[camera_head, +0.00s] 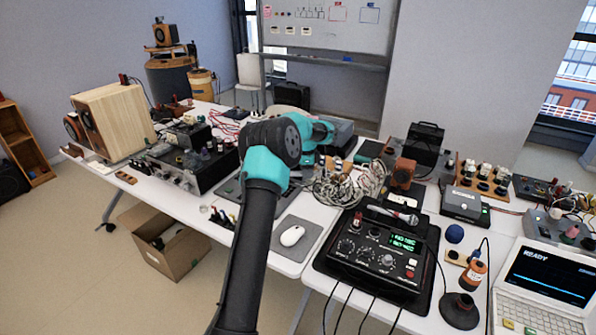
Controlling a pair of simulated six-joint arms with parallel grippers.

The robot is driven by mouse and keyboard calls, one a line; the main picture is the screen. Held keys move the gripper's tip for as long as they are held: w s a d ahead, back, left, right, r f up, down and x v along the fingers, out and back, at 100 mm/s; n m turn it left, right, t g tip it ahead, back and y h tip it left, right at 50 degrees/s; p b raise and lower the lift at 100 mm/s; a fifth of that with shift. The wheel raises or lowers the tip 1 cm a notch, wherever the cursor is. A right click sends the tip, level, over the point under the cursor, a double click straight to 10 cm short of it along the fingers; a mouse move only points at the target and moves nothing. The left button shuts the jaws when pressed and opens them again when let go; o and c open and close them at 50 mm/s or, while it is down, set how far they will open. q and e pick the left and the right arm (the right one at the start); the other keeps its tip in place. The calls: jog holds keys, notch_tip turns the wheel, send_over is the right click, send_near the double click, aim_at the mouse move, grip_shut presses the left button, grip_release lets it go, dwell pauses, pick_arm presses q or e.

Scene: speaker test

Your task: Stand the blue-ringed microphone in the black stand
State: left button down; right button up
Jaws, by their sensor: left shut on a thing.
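My left arm rises from the bottom centre and bends at its teal and black elbow. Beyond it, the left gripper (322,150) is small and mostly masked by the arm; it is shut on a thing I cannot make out. No microphone with a blue ring can be picked out. A microphone with a pale head and a reddish part (402,216) lies on top of the black control box. A black stand with a round base (460,309) is on the table at the lower right, apart from the gripper. My right gripper is not in view.
The black control box (378,255) with knobs and green digits stands left of the stand. Tangled cables (340,188) and a white mouse (292,236) are near my arm.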

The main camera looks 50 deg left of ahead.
pick_arm(q)
jog(key=w+d+n+t+h, duration=0.1)
jog(key=w+d, duration=0.4)
jog(key=d, duration=0.8)
jog(key=w+d+n+t+h, duration=0.1)
jog(key=w+d+t, duration=0.3)
jog(key=d, duration=0.8)
jog(key=w+d+n+t, duration=0.3)
jog(key=w+d, duration=0.3)
jog(key=d, duration=0.7)
jog(key=shift+w+d+r+h, duration=0.2)
jog(key=shift+w+d+h, duration=0.15)
jog(key=shift+w+h, duration=0.05)
jog(key=s+d+n+t, duration=0.1)
jog(key=s+d+t, duration=0.2)
jog(key=d, duration=0.6)
jog(key=s+d+n+t, duration=0.1)
jog(key=s+d+t, duration=0.25)
jog(key=d, duration=0.55)
jog(key=s+d+r+n+t+y, duration=0.1)
jog(key=s+d+r+t, duration=0.2)
jog(key=s+d, duration=0.4)
jog(key=s, duration=0.3)
jog(key=shift+d+y, duration=0.3)
jog(key=shift+d, duration=0.1)
jog(key=shift+f, duration=0.15)
notch_tip(320, 180, down, 11)
